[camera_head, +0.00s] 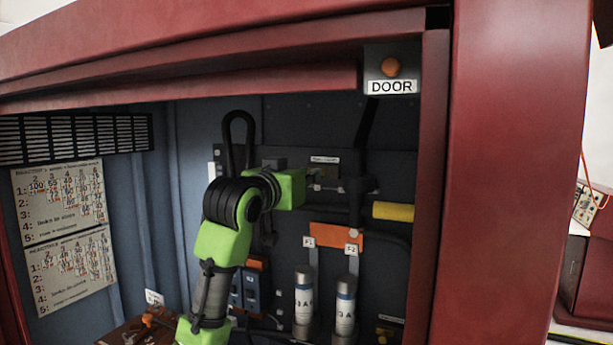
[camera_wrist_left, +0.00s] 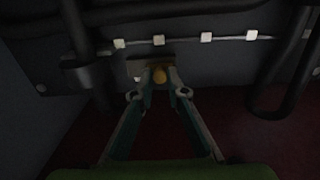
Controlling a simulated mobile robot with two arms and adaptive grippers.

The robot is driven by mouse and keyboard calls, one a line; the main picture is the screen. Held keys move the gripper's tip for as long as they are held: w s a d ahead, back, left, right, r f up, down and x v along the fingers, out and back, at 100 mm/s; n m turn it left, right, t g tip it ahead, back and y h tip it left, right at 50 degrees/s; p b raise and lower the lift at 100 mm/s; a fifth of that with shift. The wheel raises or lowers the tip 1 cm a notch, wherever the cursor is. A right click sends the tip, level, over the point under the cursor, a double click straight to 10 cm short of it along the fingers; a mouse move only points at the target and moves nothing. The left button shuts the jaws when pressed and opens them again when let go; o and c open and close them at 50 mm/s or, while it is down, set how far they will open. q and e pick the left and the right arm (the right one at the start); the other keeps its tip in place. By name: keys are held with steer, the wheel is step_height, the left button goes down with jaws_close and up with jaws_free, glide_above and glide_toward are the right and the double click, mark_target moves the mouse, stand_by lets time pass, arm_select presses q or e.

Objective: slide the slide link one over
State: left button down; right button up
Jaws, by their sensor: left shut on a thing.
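My green left arm reaches into the red cabinet, and its gripper (camera_head: 325,187) is at the dark back panel, small and partly hidden there. In the left wrist view the two fingers of the gripper (camera_wrist_left: 159,88) close on a small orange-yellow knob (camera_wrist_left: 159,75). The knob sits in front of a brownish piece below a rail with several white squares (camera_wrist_left: 206,37). I take the knob to be part of the slide link; the dark picture hides its exact shape. My right gripper is in neither view.
The red door frame (camera_head: 435,170) stands right of the arm. Below the gripper are an orange block (camera_head: 335,236) and two white cylindrical fuses (camera_head: 304,300). A yellow cylinder (camera_head: 393,211) is to the right. Thick dark cables (camera_wrist_left: 292,60) run near the fingers.

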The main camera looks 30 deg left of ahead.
mark_target(329, 172)
arm_select(q)
steer(key=d+p, duration=0.1)
steer(key=d, duration=0.2)
steer(key=c, duration=2)
jaws_free()
steer(key=shift+w+d, duration=0.1)
steer(key=shift+d, duration=0.1)
steer(key=shift+s, duration=0.25)
steer(key=s, duration=1.1)
steer(key=shift+s+d, duration=0.25)
steer(key=shift+d, duration=0.1)
steer(key=shift+f, duration=0.1)
